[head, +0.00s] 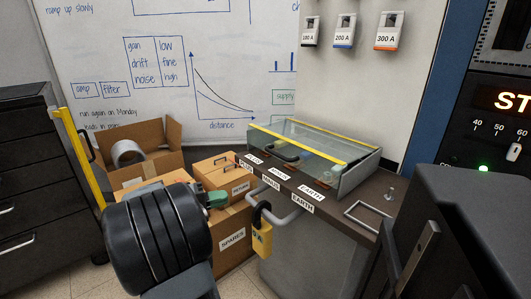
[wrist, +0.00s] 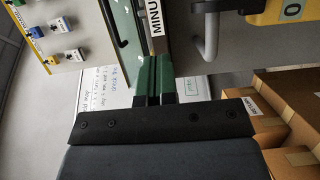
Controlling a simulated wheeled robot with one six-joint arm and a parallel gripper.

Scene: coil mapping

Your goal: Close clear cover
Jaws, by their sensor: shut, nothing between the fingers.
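The clear cover (head: 318,138) is a see-through panel with yellow edging on a grey box on the dark bench top. A dark handle (head: 284,152) sits on its front side. I cannot tell whether the cover lies fully down. In the wrist view, part of the clear box and cover (wrist: 133,22) shows at the top, turned sideways. My gripper (head: 217,198) has green fingers, shut and empty, left of the bench front and apart from the cover. The shut fingers also show in the wrist view (wrist: 154,75).
A grey rail (head: 290,200) and yellow padlock (head: 262,238) are on the bench front, right of my gripper. Cardboard boxes (head: 232,240) stand on the floor behind and below it. Labels (head: 272,184) line the bench edge. A black drawer cabinet (head: 30,190) stands at left.

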